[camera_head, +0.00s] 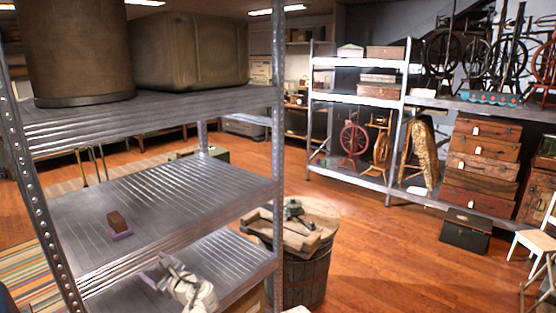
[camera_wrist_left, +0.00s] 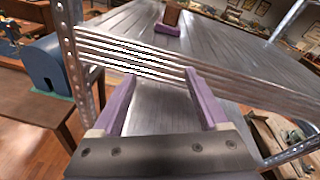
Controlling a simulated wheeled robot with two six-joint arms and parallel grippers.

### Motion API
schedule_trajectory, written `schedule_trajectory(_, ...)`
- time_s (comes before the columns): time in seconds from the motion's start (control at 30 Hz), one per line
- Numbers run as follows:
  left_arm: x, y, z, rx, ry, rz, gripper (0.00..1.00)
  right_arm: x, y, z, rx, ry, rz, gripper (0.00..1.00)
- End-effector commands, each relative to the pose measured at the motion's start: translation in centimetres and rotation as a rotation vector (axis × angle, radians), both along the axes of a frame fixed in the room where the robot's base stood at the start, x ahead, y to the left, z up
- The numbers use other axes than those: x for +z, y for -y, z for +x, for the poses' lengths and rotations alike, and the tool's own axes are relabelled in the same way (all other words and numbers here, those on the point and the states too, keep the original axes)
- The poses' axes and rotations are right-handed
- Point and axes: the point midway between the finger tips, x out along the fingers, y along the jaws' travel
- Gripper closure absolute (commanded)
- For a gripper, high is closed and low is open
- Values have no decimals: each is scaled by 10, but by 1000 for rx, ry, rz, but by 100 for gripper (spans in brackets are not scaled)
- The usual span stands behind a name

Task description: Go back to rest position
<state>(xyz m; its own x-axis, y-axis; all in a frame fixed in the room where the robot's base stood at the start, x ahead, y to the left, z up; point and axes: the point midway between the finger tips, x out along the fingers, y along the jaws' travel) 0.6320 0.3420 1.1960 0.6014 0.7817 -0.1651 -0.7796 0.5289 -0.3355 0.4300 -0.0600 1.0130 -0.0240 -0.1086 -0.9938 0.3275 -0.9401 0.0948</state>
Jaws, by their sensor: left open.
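My left gripper (camera_head: 160,268) is in front of the metal shelf rack, just outside the front edge of its middle shelf (camera_head: 190,190). In the left wrist view its two purple fingers (camera_wrist_left: 160,76) are apart with nothing between them, facing the shelf's ribbed edge. A small brown block on a purple base (camera_head: 117,222) stands on the middle shelf, apart from the gripper. It also shows beyond the fingertips in the left wrist view (camera_wrist_left: 168,20). My right gripper is not in view.
A rack post (camera_head: 278,150) stands right of my left arm. A barrel (camera_head: 300,275) with wooden pieces on top is beyond it. A large drum (camera_head: 75,45) and a case (camera_head: 190,50) sit on the top shelf. Open wooden floor lies to the right.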

Motion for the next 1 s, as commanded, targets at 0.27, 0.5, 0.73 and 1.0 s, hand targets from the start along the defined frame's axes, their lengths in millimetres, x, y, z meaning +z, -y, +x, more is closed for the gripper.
schedule_trajectory(0.27, -58, 43, -28, 155, 165, -443, 23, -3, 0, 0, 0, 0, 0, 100)
schedule_trajectory(0.5, -142, 139, -89, 541, 289, -1028, 23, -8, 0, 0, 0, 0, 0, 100)
schedule_trajectory(0.73, -187, 238, -164, 1009, 269, -1347, 23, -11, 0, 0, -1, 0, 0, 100)
schedule_trajectory(1.0, -194, 281, -202, 1247, 229, -1410, 23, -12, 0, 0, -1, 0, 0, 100)
